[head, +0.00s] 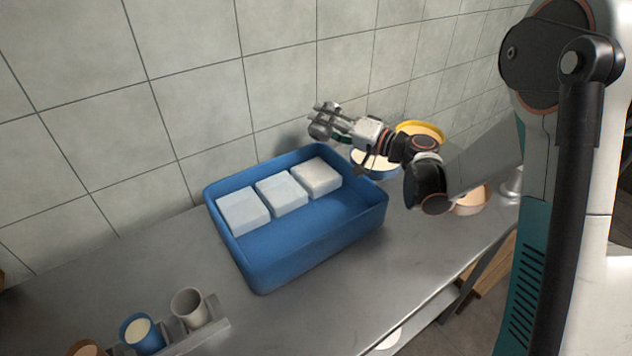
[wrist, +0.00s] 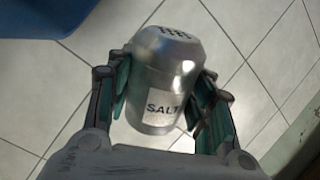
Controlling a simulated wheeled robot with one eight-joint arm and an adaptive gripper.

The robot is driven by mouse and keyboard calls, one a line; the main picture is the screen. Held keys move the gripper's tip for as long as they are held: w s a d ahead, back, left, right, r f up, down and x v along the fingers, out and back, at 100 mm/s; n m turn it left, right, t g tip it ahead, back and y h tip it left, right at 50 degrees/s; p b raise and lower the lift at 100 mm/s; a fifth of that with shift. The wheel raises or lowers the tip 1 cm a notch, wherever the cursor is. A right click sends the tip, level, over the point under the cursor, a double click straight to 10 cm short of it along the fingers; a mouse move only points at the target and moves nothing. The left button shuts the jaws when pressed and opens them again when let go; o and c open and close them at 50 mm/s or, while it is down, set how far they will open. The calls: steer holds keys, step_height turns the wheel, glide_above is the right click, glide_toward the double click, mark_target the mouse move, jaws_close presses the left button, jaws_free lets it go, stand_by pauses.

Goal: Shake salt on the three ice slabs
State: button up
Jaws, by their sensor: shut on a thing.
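Three white ice slabs stand in a row along the wall side of a blue tray (head: 318,243): left slab (head: 243,211), middle slab (head: 282,193) and right slab (head: 316,177). The right slab's top looks slightly warmer in tone. My gripper (head: 322,120) is raised above the tray's far right end, fingers pointing left. In the wrist view it is shut on a metal salt shaker (wrist: 160,75), with a finger on each side. The shaker's holed cap is at the top of that picture and its SALT label faces the camera. The shaker is hard to make out in the head view.
Yellow-rimmed (head: 420,130), blue-rimmed (head: 373,163) and peach (head: 470,201) bowls stand right of the tray, beneath or beside my arm. A holder with a grey cup (head: 188,308) and blue cup (head: 140,334) is at front left. A tiled wall (head: 200,100) runs behind the metal counter.

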steer(key=shift+a+r, duration=0.1)
steer(key=shift+r, duration=0.05)
steer(key=s+a+b, duration=0.1)
steer(key=s+a, duration=0.5)
steer(key=a, duration=0.2)
steer(key=shift+a, duration=0.4)
stand_by(1.6)
stand_by(0.4)
stand_by(1.8)
steer(key=shift+s, duration=0.1)
steer(key=s+a, duration=0.6)
steer(key=a, duration=0.3)
stand_by(1.9)
